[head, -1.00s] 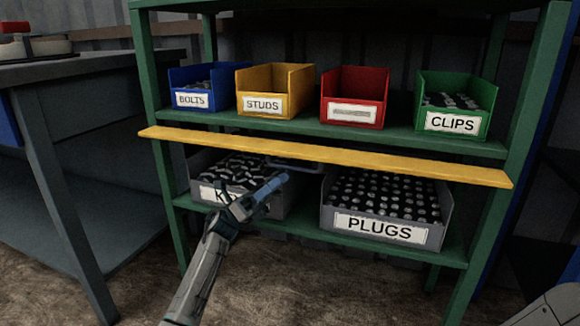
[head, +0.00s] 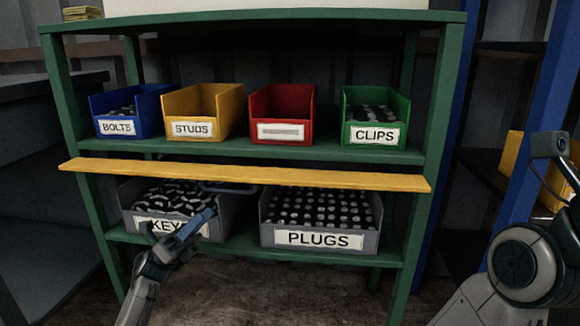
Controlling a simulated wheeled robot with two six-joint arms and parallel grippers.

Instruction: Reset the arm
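My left gripper (head: 182,236) comes up from the lower left in the head view. It is in front of the lower left grey bin (head: 225,222), whose label reads KEYS in part and is partly hidden by it. A blue finger part points up and right, and a dark prong stands to its left. I cannot tell whether the fingers are open or shut, and no held object shows clearly. My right arm (head: 515,265) shows at the right edge; its gripper does not show.
A green shelf (head: 240,150) holds blue, yellow, red and green bins on its upper level. A yellow bar (head: 250,174) crosses its front. A grey PLUGS bin (head: 318,239) is on the lower level. A blue post (head: 530,170) and dark shelving stand at right.

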